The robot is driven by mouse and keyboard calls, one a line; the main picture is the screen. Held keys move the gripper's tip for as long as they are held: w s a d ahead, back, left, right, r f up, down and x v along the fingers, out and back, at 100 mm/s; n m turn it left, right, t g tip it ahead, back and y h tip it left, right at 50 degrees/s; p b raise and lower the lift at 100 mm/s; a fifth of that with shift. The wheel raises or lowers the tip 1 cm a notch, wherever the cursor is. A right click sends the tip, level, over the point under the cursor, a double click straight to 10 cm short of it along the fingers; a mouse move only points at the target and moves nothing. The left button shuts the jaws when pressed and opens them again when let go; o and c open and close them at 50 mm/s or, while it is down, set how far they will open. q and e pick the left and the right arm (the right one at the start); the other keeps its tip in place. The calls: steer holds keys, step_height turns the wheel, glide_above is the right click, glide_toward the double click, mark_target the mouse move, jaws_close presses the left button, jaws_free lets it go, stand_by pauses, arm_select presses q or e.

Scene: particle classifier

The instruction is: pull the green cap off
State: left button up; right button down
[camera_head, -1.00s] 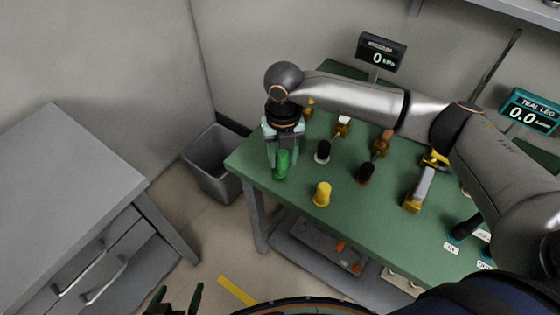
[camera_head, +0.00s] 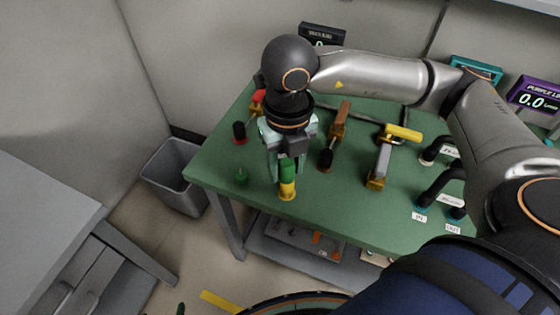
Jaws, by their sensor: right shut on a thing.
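My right gripper (camera_head: 287,168) points down over the table's left part, shut on the green cap (camera_head: 288,169), which shows between its fingers. The yellow cap (camera_head: 288,190) stands on the table directly below the green cap in the picture; I cannot tell whether the two touch. A low green fitting (camera_head: 241,175) with a small stub stands on the table to the left, apart from the gripper. Only a dark tip of my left gripper (camera_head: 181,309) shows at the bottom edge, too little to tell its state.
The green table (camera_head: 215,165) carries a black-knobbed valve (camera_head: 239,132), a brown-handled valve (camera_head: 338,122), a yellow-handled valve (camera_head: 400,132) and black hoses (camera_head: 430,188) at right. A grey bin (camera_head: 175,175) stands left of the table. A grey cabinet (camera_head: 50,220) is at far left.

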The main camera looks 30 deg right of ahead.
steer(key=shift+r, duration=0.1)
steer(key=shift+r+p, duration=1.45)
steer(key=shift+r, duration=0.75)
steer(key=shift+r+p, duration=0.9)
steer(key=shift+r, duration=0.6)
